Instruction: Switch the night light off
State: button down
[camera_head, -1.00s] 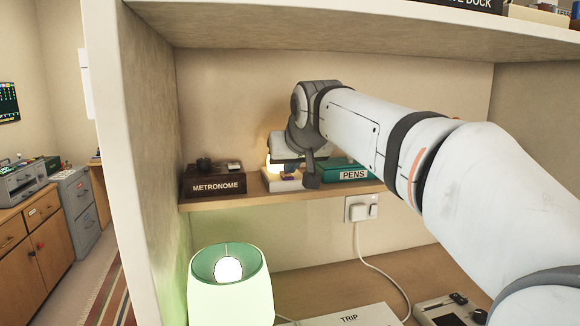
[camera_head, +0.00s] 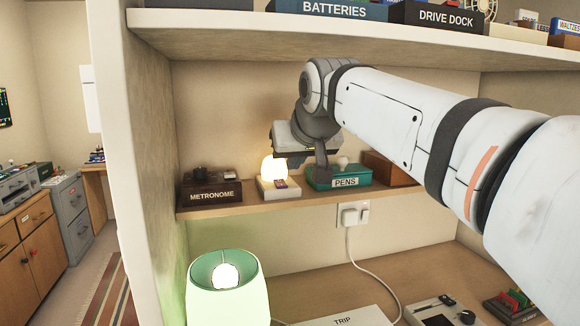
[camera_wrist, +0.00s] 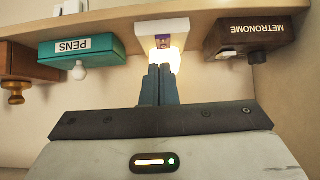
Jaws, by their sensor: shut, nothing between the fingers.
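The night light (camera_head: 273,168) is a glowing warm dome on a small white base (camera_head: 279,189), standing on the wooden shelf between the metronome box and the pens box. It is lit. A small purple patch shows on the front of its base. In the wrist view, which is upside down, the white base (camera_wrist: 160,27) is at the top middle, with the glow partly hidden behind my fingertips. My gripper (camera_wrist: 163,69) is shut and empty, its fingers lined up with the night light. Contact cannot be told. In the head view my wrist is above and right of the light.
The dark metronome box (camera_head: 211,189) is left of the light; the green pens box (camera_head: 340,176) with a pale knob is right of it. An upper shelf (camera_head: 340,28) hangs above. A lit green lamp (camera_head: 228,293) stands below, near a white wall socket (camera_head: 353,214).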

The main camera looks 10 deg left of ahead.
jog(key=shift+v, duration=0.8)
jog(key=s+d+f+m+g+h, duration=0.2)
jog(key=s+d+f, duration=0.2)
jog(key=d+f, duration=0.5)
jog(key=s+d+f+m+g+h, duration=0.1)
jog(key=s+d+f, duration=0.3)
jog(key=d+f, duration=0.45)
jog(key=s+d+f+m+g, duration=0.1)
jog(key=s+d+f, duration=0.2)
jog(key=s+f, duration=0.4)
jog(key=s+d+f+m+g+h, duration=0.1)
jog(key=s+d+f+g, duration=0.1)
jog(key=s+f, duration=0.4)
notch_tip(320, 180, down, 4)
jog(key=shift+s+d+r+g, duration=0.15)
jog(key=shift+s+d+g, duration=0.2)
jog(key=shift+d, duration=0.4)
jog(key=shift+s, duration=0.15)
